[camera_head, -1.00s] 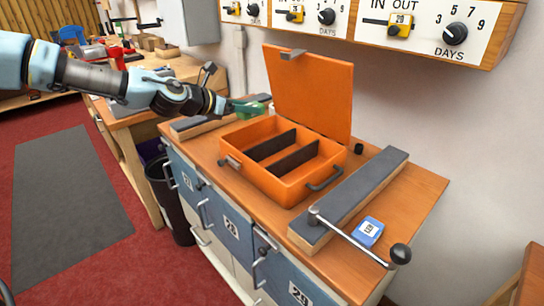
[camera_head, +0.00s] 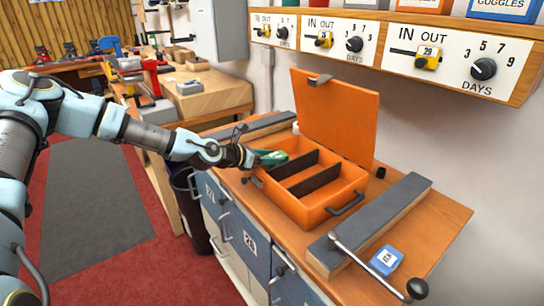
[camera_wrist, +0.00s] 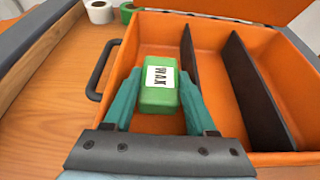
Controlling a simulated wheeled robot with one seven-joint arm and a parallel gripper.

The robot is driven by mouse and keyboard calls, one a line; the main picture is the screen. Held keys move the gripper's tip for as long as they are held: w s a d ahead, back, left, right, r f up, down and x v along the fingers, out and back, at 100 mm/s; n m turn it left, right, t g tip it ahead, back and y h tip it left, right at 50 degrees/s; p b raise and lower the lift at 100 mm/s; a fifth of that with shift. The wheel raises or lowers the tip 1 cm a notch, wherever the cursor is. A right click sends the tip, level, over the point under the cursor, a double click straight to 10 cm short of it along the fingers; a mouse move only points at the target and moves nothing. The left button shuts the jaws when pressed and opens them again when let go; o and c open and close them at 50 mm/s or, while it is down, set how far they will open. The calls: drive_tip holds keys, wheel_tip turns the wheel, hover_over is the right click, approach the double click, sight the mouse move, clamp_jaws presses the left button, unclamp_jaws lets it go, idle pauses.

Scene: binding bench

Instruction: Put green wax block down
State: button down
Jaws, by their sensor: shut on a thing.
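The green wax block (camera_wrist: 158,92), with a white label reading WAX, is between the two teal fingers of my gripper (camera_wrist: 160,78) in the wrist view. My gripper is shut on it. The block is over the left compartment of the open orange box (camera_wrist: 220,28); whether it touches the compartment floor I cannot tell.
Two dark dividers (camera_wrist: 258,95) split the box into three compartments, all otherwise empty. Its orange lid (camera_head: 338,115) stands open at the back. A blue block (camera_head: 386,260) lies right of a grey-topped bar (camera_head: 370,222).

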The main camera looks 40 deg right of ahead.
drive_tip(key=shift+f, duration=0.1)
drive_tip(key=shift+f+b, duration=0.35)
drive_tip(key=shift+b, duration=0.05)
drive_tip(key=shift+f, duration=0.1)
drive_tip(key=c, duration=0.5)
unclamp_jaws()
drive_tip(key=shift+f, duration=0.1)
drive_tip(key=shift+r, duration=0.3)
drive_tip(key=b+v, duration=0.2)
drive_tip(key=v, duration=1)
drive_tip(key=shift+r, duration=0.35)
drive_tip(key=shift+a, duration=0.1)
